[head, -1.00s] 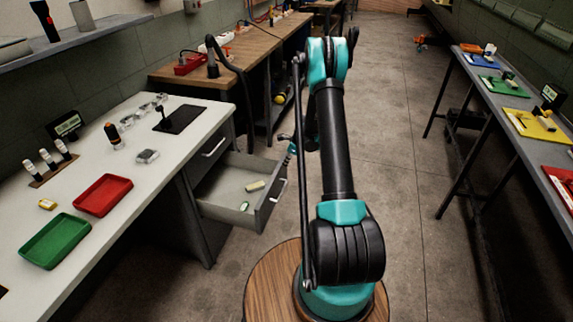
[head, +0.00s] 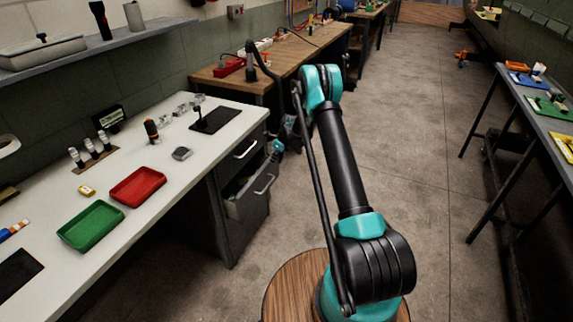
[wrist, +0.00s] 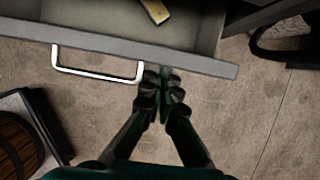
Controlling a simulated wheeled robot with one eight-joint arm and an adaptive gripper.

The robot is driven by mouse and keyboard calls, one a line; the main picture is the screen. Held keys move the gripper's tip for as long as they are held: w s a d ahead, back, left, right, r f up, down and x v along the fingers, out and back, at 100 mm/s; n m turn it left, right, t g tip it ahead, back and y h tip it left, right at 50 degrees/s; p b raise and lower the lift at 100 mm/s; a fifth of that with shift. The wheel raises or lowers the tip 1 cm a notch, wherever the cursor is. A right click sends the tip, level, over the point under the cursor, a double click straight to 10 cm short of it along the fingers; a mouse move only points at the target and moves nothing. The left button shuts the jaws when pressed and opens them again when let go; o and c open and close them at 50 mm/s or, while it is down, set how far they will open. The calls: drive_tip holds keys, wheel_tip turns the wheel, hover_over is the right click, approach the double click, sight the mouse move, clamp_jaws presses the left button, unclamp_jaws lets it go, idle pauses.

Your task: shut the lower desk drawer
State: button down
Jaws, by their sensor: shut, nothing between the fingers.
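The lower desk drawer (head: 252,208) sits under the white desk, partly open, with a narrow strip of its inside showing in the head view. Its front panel (wrist: 200,62) and pale bar handle (wrist: 97,75) show in the wrist view, with a yellowish block (wrist: 155,10) inside. My gripper (wrist: 163,76) is shut and empty, its fingertips at the outer face of the drawer front, just right of the handle. I cannot tell for certain whether they touch it. In the head view my gripper (head: 277,147) is small, near the desk's far corner.
The upper drawer (head: 243,150) looks shut. A red tray (head: 137,186) and a green tray (head: 90,225) lie on the desk top (head: 165,215). A wooden bench (head: 290,62) stands beyond. The floor (head: 410,160) to the right is clear up to another table.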

drive_tip(key=shift+w+a, duration=0.4)
drive_tip(key=shift+a, duration=0.3)
drive_tip(key=shift+w+a, duration=0.4)
drive_tip(key=shift+a, duration=0.3)
drive_tip(key=shift+w+a, duration=0.4)
drive_tip(key=shift+a, duration=0.3)
